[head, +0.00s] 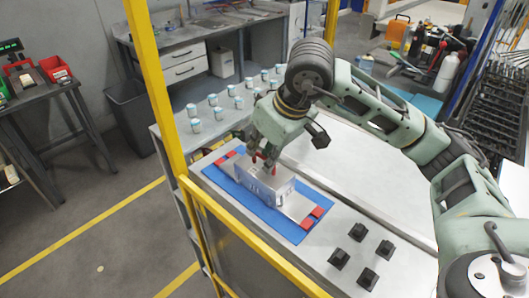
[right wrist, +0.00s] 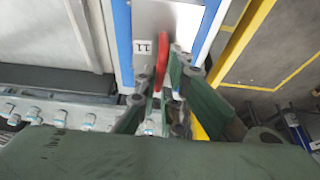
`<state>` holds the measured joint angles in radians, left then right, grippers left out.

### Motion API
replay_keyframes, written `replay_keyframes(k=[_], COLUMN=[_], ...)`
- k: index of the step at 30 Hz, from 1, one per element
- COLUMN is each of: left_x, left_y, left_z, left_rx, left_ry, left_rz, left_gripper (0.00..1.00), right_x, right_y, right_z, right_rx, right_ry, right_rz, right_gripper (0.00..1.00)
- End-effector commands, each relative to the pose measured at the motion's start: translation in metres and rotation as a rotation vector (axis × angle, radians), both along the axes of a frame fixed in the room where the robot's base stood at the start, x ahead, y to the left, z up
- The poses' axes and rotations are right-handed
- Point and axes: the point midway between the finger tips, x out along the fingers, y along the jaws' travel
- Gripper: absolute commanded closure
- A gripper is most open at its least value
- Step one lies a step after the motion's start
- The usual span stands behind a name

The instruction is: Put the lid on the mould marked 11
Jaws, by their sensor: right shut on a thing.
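A grey metal mould (head: 272,188) stands on a blue mat (head: 228,195) on the bench, with dark marks on its front face that are too small to read. My right gripper (head: 264,163) is over its top, pointing down, shut on a red handle. Whether the lid rests flush on the mould cannot be told. My left gripper is out of view.
Red blocks (head: 317,212) lie at the mat's ends. Several small black blocks (head: 339,259) stand on the bench at front right. Several pale cups (head: 195,126) stand on the surface behind. A yellow rail (head: 245,232) runs along the bench's left front, with a yellow post (head: 150,75).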

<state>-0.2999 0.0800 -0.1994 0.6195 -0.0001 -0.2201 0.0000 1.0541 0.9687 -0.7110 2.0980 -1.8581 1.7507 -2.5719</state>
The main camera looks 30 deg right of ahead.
Motion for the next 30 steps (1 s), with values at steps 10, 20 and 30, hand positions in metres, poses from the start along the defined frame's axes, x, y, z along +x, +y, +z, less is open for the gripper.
replay_keyframes(k=[10, 20, 30], left_x=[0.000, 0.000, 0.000], left_y=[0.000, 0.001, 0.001], left_z=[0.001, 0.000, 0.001], left_rx=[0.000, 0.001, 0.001], left_ry=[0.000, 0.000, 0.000], left_rz=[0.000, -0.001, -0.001], left_gripper=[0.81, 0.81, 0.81], right_x=[0.000, 0.000, -0.013], right_y=[0.000, 0.000, -0.005], right_z=[0.001, 0.000, 0.039], right_rx=[0.000, -0.001, 0.000], right_ry=[-0.001, 0.003, -0.005], right_rz=[0.000, 0.000, 0.001], right_gripper=[0.78, 0.70, 0.70])
